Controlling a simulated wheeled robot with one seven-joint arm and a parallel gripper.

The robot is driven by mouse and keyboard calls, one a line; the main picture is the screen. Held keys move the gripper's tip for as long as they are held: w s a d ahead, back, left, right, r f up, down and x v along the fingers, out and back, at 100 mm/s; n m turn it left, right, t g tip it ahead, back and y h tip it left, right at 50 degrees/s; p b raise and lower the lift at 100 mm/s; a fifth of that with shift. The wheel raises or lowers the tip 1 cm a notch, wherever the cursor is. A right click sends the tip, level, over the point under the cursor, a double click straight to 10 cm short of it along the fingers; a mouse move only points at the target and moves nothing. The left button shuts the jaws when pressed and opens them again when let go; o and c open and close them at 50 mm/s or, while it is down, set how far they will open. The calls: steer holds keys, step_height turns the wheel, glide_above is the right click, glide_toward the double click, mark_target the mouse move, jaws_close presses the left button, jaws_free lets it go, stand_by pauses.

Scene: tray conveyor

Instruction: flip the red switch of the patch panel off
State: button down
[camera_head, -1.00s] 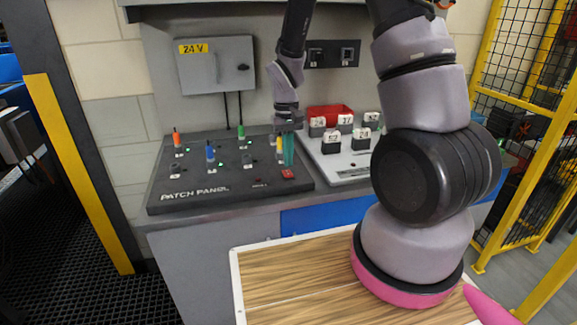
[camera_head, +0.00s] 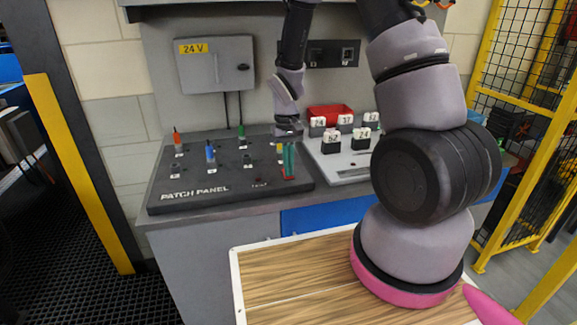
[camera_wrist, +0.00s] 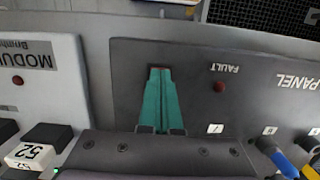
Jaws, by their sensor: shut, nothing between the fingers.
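The patch panel (camera_head: 225,190) is a dark sloped board on the bench, with its lettering along the front edge. My gripper (camera_head: 289,177) is shut and empty, its teal fingers pointing down at the panel's front right corner. A little of the red switch (camera_head: 290,179) shows at the fingertips; most of it is hidden, and its position cannot be told. In the wrist view my gripper (camera_wrist: 160,72) reaches the panel beside the FAULT lamp (camera_wrist: 219,87), which looks dull red. I cannot tell whether the fingers touch the switch.
Orange (camera_head: 177,137), blue (camera_head: 210,151) and green (camera_head: 241,131) plugs stand in the panel; a yellow one (camera_head: 279,147) is close beside my fingers. A light module board (camera_head: 335,165) with numbered blocks and a red bin (camera_head: 330,111) lie to the right. A grey 24 V box hangs behind.

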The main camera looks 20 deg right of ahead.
steer(key=shift+w, duration=0.15)
steer(key=shift+w+r, duration=0.15)
steer(key=shift+w, duration=0.5)
steer(key=shift+r, duration=0.5)
step_height(320, 180, up, 13)
steer(key=s, duration=0.1)
steer(key=shift+s, duration=0.35)
